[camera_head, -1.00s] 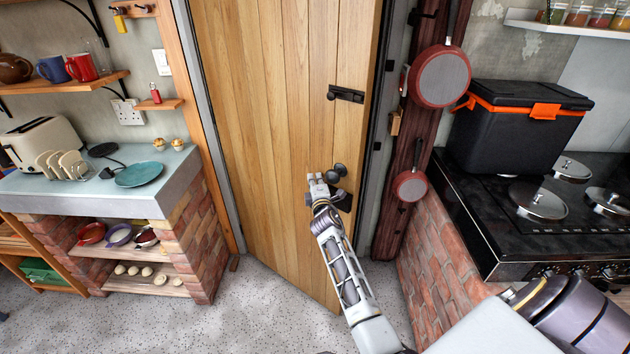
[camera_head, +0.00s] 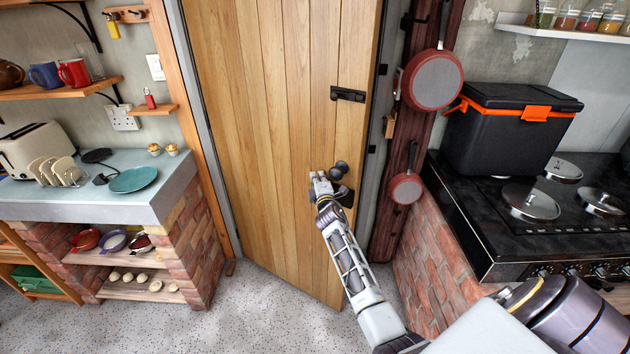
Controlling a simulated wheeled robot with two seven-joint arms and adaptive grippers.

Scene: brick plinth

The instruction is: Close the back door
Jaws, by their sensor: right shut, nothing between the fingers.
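The back door (camera_head: 270,130) is made of upright wooden planks. Its right edge stands out from the frame, so it is slightly open. A dark round knob (camera_head: 339,169) sits near its right edge, with a black bolt (camera_head: 348,94) above. My right gripper (camera_head: 314,176) is shut and empty, at the door's face just left of the knob; I cannot tell whether it touches the door. My left gripper is out of view.
A brick plinth counter (camera_head: 100,210) with a toaster and plate stands to the left. On the right are a black stove (camera_head: 470,220), a cool box (camera_head: 515,130) and hanging pans (camera_head: 436,80). Speckled floor (camera_head: 260,310) before the door is clear.

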